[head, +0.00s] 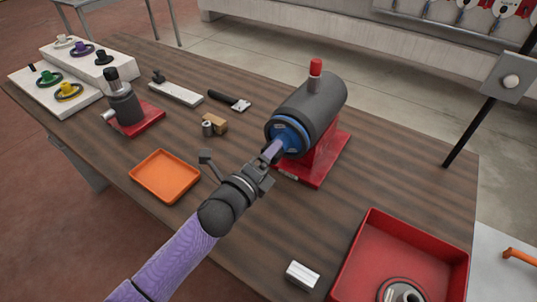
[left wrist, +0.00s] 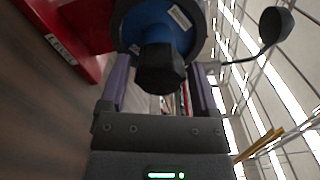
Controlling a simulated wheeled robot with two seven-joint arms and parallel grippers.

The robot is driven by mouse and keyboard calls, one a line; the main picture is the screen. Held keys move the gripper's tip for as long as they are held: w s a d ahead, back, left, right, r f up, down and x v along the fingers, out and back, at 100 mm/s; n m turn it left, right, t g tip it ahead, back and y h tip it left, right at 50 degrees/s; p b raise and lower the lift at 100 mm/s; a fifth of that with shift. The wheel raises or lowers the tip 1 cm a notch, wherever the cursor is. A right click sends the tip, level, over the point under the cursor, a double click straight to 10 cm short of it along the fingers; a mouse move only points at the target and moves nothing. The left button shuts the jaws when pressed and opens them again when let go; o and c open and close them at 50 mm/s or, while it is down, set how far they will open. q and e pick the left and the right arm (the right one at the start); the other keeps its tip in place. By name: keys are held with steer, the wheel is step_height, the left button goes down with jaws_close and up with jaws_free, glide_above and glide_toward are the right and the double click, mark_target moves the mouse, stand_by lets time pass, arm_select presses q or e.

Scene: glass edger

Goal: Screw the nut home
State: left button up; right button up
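The edger is a dark grey cylinder (head: 318,103) on a red base (head: 328,158), with a red-capped post on top. A blue flanged disc (head: 291,135) sits on its near end; it also shows in the left wrist view (left wrist: 150,22). A black hex nut (left wrist: 161,68) stands at the middle of the disc. My left gripper (head: 270,153) reaches the disc's face. In the left wrist view, its purple-grey fingers are apart on either side of the nut, with gaps visible. The nut is hidden in the head view. My right gripper is not visible.
An orange tray (head: 166,177) lies left of my left arm. A red bin (head: 372,250) holding a grey round part stands front right, beside a small white block (head: 302,275). A grey device (head: 124,104) on a red base and white racks (head: 77,66) stand at the left.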

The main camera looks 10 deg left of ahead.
arm_select(q)
jaws_close()
steer(key=m, duration=0.6)
steer(key=shift+b, duration=0.3)
steer(key=m, duration=0.4)
steer(key=shift+m, duration=0.4)
steer(key=m, duration=0.5)
steer(key=shift+w+r+p, duration=0.1)
steer(key=shift+r+p, duration=0.05)
steer(key=shift+p, duration=0.15)
steer(key=m+p, duration=0.2)
steer(key=m, duration=0.6)
steer(key=shift+r, duration=0.15)
steer(key=m, duration=0.2)
steer(key=shift+m+p, duration=0.4)
steer(key=shift+f+m, duration=0.3)
steer(key=shift+m, duration=0.2)
steer(key=shift+o, duration=0.8)
jaws_free()
